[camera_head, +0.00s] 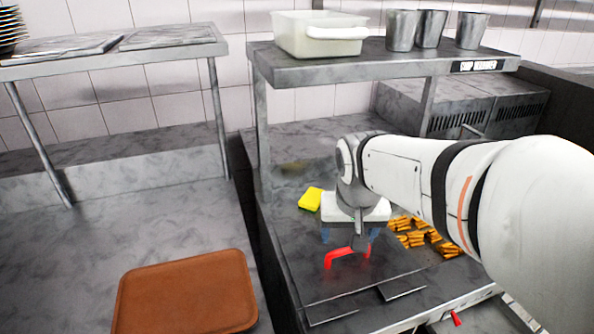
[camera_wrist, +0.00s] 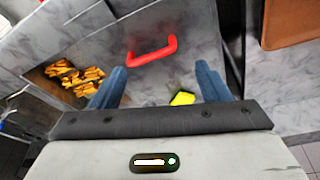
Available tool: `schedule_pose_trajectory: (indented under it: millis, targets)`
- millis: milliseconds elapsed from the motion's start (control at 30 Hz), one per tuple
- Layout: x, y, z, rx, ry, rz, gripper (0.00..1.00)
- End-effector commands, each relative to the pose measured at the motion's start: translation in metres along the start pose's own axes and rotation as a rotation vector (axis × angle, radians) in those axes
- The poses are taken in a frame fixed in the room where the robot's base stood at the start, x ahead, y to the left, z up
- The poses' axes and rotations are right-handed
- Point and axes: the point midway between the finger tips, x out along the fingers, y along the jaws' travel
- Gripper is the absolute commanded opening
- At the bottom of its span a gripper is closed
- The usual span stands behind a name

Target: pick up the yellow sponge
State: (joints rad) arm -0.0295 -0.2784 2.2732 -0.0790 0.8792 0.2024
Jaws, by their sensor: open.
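The yellow sponge (camera_head: 311,199) lies on the steel counter, just left of my gripper in the head view. In the wrist view the sponge (camera_wrist: 183,98) shows low in the picture, between the fingers and nearer the right one. My gripper (camera_head: 347,240) is open and empty above the counter, over the area of a red handle. Its two blue fingers (camera_wrist: 159,86) are spread wide in the wrist view. The sponge is apart from both fingers.
A red handle (camera_head: 347,256) stands on the counter surface below my gripper. Golden fried pieces (camera_head: 423,233) lie in a recess to the right. A brown tray (camera_head: 185,296) rests on the left counter. A shelf (camera_head: 300,72) with a white bin (camera_head: 318,36) and metal cups overhangs the back.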

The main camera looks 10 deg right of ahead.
Motion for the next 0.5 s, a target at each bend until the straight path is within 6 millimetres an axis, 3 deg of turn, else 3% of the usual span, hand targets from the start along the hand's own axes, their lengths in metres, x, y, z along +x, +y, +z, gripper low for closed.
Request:
schedule_pose_trajectory:
  millis: [33,133,200,500]
  targets:
    - [0.01,-0.004,-0.026,0.028,-0.002,0.014,0.74]
    - [0.027,-0.012,-0.074,0.094,0.009,0.039,0.82]
    - [0.042,-0.018,-0.106,0.141,0.018,0.055,0.82]
    - [0.132,-0.05,-0.222,0.324,0.069,0.111,0.82]
